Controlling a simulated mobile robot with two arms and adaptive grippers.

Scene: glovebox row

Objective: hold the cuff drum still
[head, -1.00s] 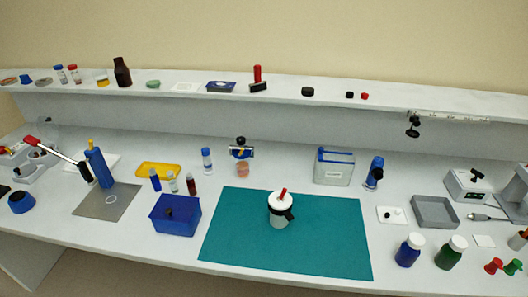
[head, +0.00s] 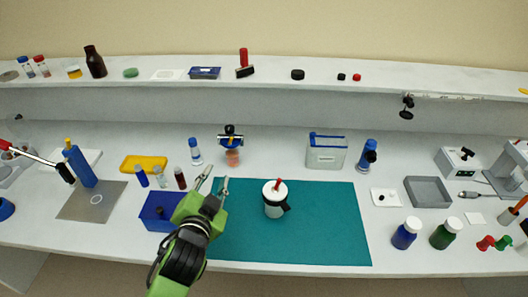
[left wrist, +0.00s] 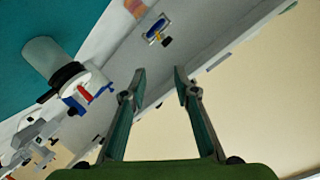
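The cuff drum, as I take it, is a white-topped grey cylinder (head: 274,207) with a black band and side grip and a red handle on its lid. It stands upright on the teal mat (head: 325,225). My left gripper (head: 214,184) is open and empty, left of the drum and apart from it, over the mat's left side. In the left wrist view, the open fingers (left wrist: 159,80) have nothing between them, and the drum (left wrist: 45,57) lies to their left. My right gripper is not in view.
A blue bin (head: 153,213) stands just left of my left gripper, partly hidden by it. Small vials (head: 180,180) stand behind it. A clear box with a blue lid (head: 326,153) stands behind the mat. Blue and green bottles (head: 404,234) stand to the right. The mat right of the drum is clear.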

